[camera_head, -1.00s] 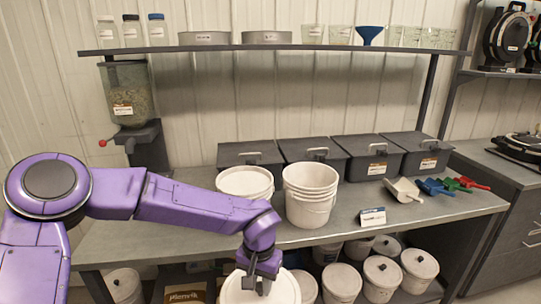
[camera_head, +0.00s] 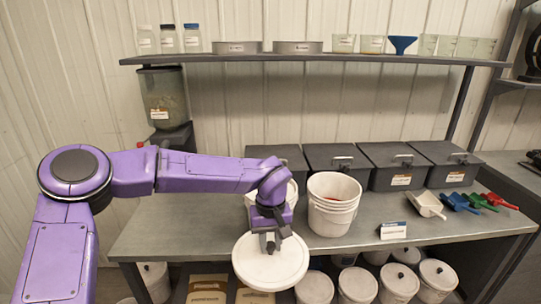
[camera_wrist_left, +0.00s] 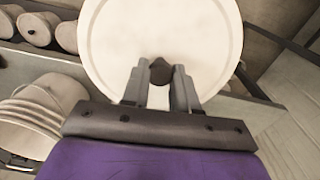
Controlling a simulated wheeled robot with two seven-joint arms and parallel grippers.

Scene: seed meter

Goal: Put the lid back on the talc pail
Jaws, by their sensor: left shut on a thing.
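A round white lid (camera_head: 268,268) hangs from my left gripper (camera_head: 270,243), in front of the bench's front edge. In the left wrist view the gripper's two fingers (camera_wrist_left: 160,80) are shut on the lid's dark knob, and the lid (camera_wrist_left: 165,25) fills the top middle. A white pail (camera_head: 250,196) stands on the bench behind my left wrist, mostly hidden by it. Whether this is the talc pail I cannot tell. A stack of white pails (camera_head: 333,207) stands just right of it. My right gripper is not in view.
Grey lidded bins (camera_head: 400,166) line the back of the bench (camera_head: 160,228). Scoops (camera_head: 460,202) and a small label card (camera_head: 393,231) lie to the right. Several lidded pails (camera_head: 357,285) stand below. A shelf (camera_head: 330,57) runs above. The bench's left part is clear.

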